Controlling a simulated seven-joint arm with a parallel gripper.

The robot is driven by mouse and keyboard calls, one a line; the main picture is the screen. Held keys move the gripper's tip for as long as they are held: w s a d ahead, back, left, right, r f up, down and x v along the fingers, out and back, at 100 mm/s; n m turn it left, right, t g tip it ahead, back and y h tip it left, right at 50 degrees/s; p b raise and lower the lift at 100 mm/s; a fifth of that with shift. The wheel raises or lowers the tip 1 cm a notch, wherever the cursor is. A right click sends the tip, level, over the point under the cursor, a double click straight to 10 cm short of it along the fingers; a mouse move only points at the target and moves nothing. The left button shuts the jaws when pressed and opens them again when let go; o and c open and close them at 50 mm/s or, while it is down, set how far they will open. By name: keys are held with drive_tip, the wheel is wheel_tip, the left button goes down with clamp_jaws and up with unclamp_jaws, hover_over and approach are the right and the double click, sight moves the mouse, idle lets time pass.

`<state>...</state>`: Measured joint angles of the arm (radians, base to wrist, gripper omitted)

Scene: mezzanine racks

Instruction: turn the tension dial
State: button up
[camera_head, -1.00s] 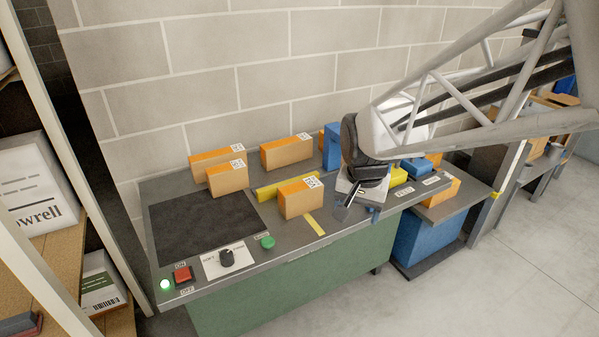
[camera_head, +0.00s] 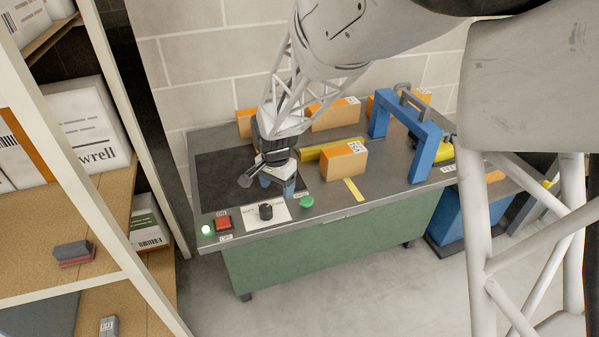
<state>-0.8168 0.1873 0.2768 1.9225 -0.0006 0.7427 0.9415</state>
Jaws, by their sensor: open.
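The tension dial is a black knob (camera_head: 265,211) on a white label plate (camera_head: 279,220) near the front left edge of the grey bench top. My gripper (camera_head: 268,187) is open and hangs just behind and above the dial, apart from it as far as I can see. One finger points left over the dark mat and another part points down toward the plate's back edge. The arm hides part of the mat and the boxes behind. The dial's pointer mark is too small to read.
A red switch (camera_head: 222,223) and a lit green lamp (camera_head: 206,230) sit left of the dial, a green button (camera_head: 306,202) right of it. An orange box (camera_head: 345,160), a yellow bar (camera_head: 318,150) and a blue arch (camera_head: 424,150) stand farther right. Shelving (camera_head: 110,190) is at left.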

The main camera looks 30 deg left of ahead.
sight(265, 208)
drive_tip(key=a+f, duration=0.1)
drive_tip(key=s+a, duration=0.1)
drive_tip(key=a+f, duration=0.1)
drive_tip(key=a, duration=0.1)
drive_tip(key=shift+s+f, duration=0.15)
drive_tip(key=shift+f, duration=0.15)
drive_tip(key=shift+f, duration=0.15)
drive_tip(key=shift+f, duration=3.8)
drive_tip(key=c, duration=0.9)
